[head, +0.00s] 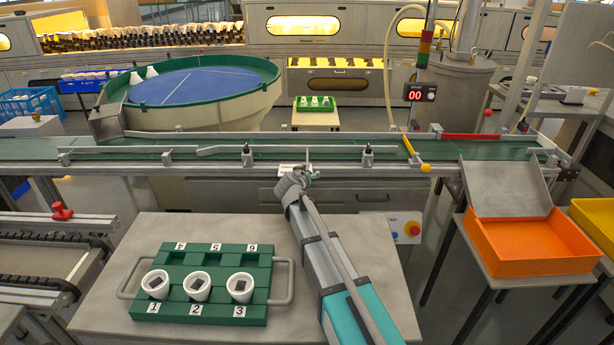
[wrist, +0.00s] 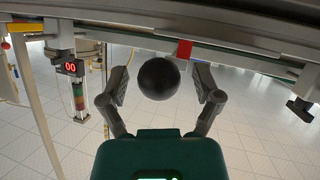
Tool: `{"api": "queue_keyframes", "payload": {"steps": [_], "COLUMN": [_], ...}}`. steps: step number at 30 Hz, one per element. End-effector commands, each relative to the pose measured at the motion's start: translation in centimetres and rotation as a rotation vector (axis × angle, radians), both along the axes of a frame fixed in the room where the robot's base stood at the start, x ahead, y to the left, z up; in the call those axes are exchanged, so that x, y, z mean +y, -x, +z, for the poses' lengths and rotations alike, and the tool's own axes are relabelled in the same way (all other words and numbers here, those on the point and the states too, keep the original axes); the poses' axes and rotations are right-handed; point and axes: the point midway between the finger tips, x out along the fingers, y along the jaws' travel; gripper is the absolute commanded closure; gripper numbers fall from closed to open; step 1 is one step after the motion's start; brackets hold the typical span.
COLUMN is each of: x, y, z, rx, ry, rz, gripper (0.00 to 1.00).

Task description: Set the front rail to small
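The front rail (head: 215,150) runs along the near side of the green conveyor belt, with black clamp pieces on its posts. A small pale plate (head: 288,167) sits at the conveyor's front edge beside my gripper; any marking on it is too small to read. My gripper (head: 300,176) reaches the conveyor's front edge in the head view. In the wrist view my gripper (wrist: 160,92) is open, its fingers on either side of a black ball knob (wrist: 158,78), with gaps visible on both sides. The knob is hidden or indistinct in the head view. I cannot tell the rail's present setting.
A green tray (head: 215,262) with three white cups in its front row stands on the near table. An orange bin (head: 535,245) is at the right. A red block (wrist: 184,50) shows beyond the knob. A counter (head: 420,92) reads 00. A round blue table (head: 205,85) stands behind.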

Motion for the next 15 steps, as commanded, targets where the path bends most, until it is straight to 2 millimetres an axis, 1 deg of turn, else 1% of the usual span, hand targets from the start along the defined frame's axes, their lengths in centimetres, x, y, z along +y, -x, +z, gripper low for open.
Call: {"api": "queue_keyframes", "payload": {"steps": [1, 5, 6, 8, 9, 12, 15], "x": [0.0, -0.07, -0.07, -0.07, -0.07, -0.08, -0.07], "y": [0.0, -0.02, -0.02, -0.02, -0.01, -0.02, -0.05], "z": [0.0, 0.0, 0.0, 0.0, 0.0, 0.0, 0.0], "rx": [0.0, 0.0, 0.0, 0.0, 0.0, 0.0, 0.0], "ry": [0.0, 0.0, 0.0, 0.0, 0.0, 0.0, 0.0], "rz": [0.0, -0.001, -0.001, -0.001, -0.001, -0.001, -0.001], "gripper": [0.33, 0.57, 0.64, 0.76, 0.83, 1.0, 1.0]}}
